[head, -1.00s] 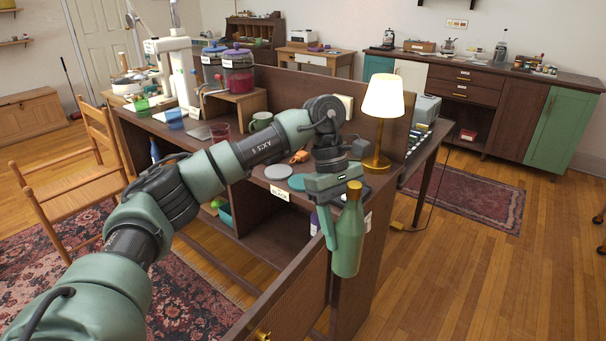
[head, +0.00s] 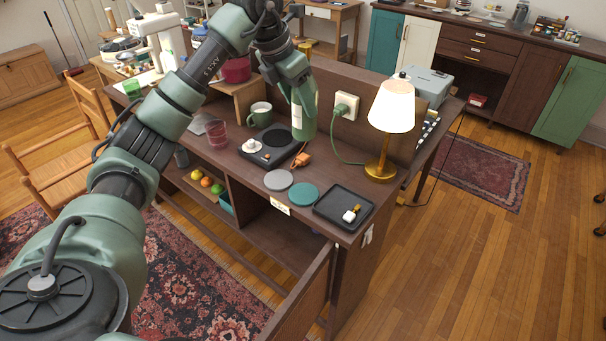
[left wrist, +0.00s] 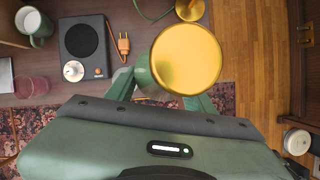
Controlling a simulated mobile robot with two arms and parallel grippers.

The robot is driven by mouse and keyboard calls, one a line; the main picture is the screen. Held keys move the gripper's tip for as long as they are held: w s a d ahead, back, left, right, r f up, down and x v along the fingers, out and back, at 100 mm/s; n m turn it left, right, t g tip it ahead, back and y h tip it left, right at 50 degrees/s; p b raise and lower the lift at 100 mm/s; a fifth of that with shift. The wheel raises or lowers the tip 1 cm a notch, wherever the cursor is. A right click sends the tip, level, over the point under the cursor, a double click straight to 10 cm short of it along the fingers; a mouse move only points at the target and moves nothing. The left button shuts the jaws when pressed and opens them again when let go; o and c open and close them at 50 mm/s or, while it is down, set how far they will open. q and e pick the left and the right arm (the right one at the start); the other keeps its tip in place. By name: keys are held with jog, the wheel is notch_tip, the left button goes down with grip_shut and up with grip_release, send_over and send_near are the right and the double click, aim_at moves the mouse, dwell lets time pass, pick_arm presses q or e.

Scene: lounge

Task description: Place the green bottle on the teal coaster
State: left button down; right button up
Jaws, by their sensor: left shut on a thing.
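The green bottle (head: 308,112) hangs upright above the desk, beyond the coasters in the head view. My left gripper (head: 297,88) is shut on it; the gripper and arm hide its upper part. In the left wrist view, the bottle's gold cap (left wrist: 186,60) faces the camera between the green fingers (left wrist: 165,88) and hides most of the bottle. The teal coaster (head: 304,194) lies flat and bare near the desk's front edge, beside a grey coaster (head: 278,180). My right gripper is not in view.
A black tray (head: 330,217) with a small white item lies right of the teal coaster. A gold lamp (head: 391,108) stands behind it. A black device (head: 262,157) with a knob, an orange plug (head: 301,160), a green mug (head: 260,115) and a reddish glass (head: 217,135) are to the left.

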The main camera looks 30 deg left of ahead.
pick_arm(q)
notch_tip(320, 180, down, 19)
jog(key=p, duration=0.2)
jog(key=shift+p, duration=0.3)
jog(key=shift+s+d+f, duration=0.1)
jog(key=shift+f, duration=0.1)
jog(key=c, duration=0.6)
grip_release()
jog(key=shift+s, duration=0.1)
jog(key=shift+o, duration=0.2)
